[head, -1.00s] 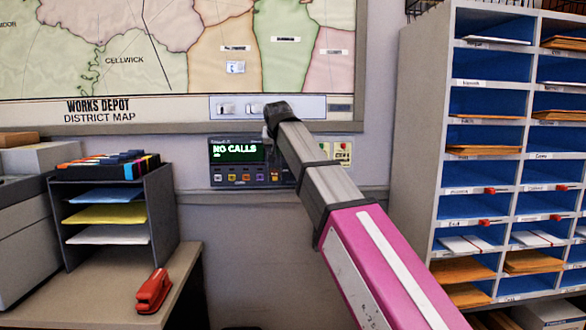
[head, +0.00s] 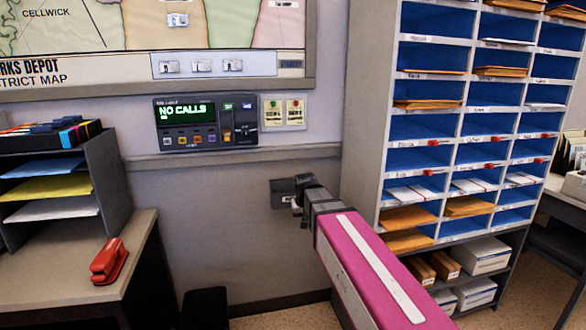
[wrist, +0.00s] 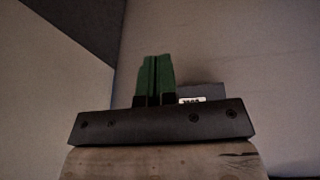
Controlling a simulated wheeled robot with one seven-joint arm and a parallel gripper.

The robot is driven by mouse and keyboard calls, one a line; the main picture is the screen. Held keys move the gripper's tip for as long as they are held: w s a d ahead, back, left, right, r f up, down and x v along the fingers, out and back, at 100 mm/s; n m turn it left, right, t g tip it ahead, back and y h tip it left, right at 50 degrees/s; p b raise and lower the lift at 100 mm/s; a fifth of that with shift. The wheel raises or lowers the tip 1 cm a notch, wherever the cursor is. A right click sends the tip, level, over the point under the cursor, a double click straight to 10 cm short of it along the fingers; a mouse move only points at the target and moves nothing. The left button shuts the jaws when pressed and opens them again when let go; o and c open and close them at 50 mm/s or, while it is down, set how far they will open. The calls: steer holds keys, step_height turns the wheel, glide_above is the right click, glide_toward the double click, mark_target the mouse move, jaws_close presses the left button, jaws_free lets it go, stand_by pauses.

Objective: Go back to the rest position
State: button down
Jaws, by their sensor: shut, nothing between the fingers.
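My gripper (head: 303,190) is at the end of my pink arm, in front of the bare wall below the call console, in the head view. It is small and partly hidden by my arm there. In the wrist view its green fingers (wrist: 154,80) are together with nothing between them. A dark wall box (head: 284,193) with a small pale label is just behind the gripper; it also shows in the wrist view (wrist: 203,93). I cannot tell the exact gap between them.
The call console (head: 205,122) reads "NO CALLS". A pigeonhole rack (head: 365,150) stands close on the right. At left, a desk (head: 50,270) carries a red stapler (head: 108,262) and a paper sorter (head: 105,170). A black bin-like object (head: 205,308) stands low between.

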steer(key=s+d+f+m+g, duration=0.1)
steer(key=s+d+f+g, duration=0.2)
steer(key=s+d+f, duration=1.1)
step_height(320, 180, down, 5)
steer(key=shift+s+d+r+g, duration=0.15)
steer(key=shift+s+d+g, duration=0.15)
steer(key=shift+s, duration=0.95)
